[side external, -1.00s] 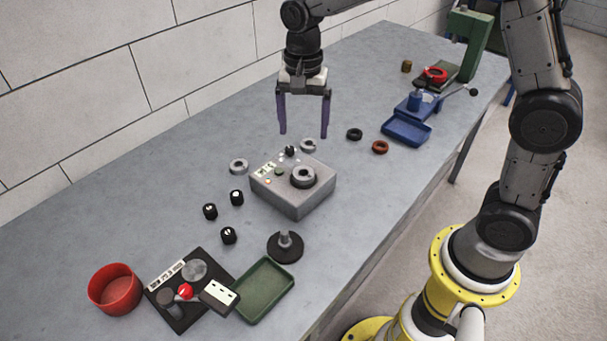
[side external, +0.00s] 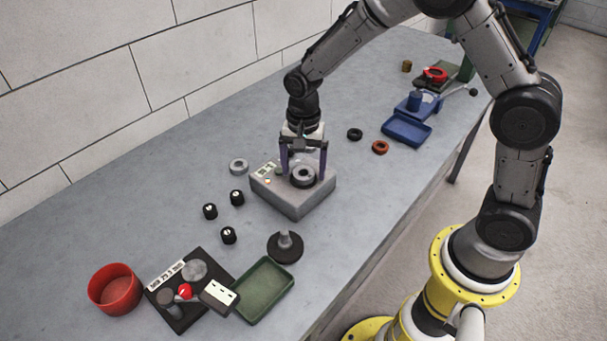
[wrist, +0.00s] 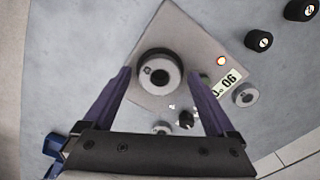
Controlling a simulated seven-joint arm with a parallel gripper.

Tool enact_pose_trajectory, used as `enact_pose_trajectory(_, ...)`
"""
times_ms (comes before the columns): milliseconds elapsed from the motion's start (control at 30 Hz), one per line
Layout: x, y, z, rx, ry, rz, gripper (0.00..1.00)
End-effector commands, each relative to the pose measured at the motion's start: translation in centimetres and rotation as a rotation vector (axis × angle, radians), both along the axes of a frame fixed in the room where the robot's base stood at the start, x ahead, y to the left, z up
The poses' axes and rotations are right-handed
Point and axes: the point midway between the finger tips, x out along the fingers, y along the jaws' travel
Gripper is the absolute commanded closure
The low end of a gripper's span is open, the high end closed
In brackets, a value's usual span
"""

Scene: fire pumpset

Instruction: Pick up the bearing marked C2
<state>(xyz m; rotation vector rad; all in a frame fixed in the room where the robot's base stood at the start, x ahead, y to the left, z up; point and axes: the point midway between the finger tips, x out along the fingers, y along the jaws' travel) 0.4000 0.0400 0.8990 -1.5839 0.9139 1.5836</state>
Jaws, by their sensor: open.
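A grey box-shaped device (side external: 300,198) stands mid-bench, with a round grey ring, perhaps a bearing, on top (side external: 303,181). The ring shows larger in the wrist view (wrist: 172,80), with a dark centre. My gripper (side external: 304,170) is open over the device, pointing down. In the wrist view my gripper (wrist: 165,78) has a finger on each side of that ring, apart from it. A second grey ring (side external: 238,166) lies flat on the bench left of the device. A third small ring (wrist: 162,128) shows partly in the wrist view. I cannot read C2 on any ring.
Several black knobs (side external: 228,235) stand left of the device. A black spindle stand (side external: 285,247), a green tray (side external: 264,290), a red bowl (side external: 115,289) and a black fixture (side external: 190,285) are in front. A blue press (side external: 408,129) and dark and red-brown rings (side external: 380,147) lie behind.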

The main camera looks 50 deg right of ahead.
Motion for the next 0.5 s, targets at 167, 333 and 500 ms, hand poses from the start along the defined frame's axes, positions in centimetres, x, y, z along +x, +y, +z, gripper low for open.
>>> enact_pose_trajectory(167,-0.01,0.00,-0.08,0.000,0.000,0.000,0.09)
enact_pose_trajectory(333,-0.01,-0.01,-0.06,0.000,0.000,0.000,0.32)
enact_pose_trajectory(500,-0.01,-0.01,-0.05,0.000,0.000,0.000,0.63)
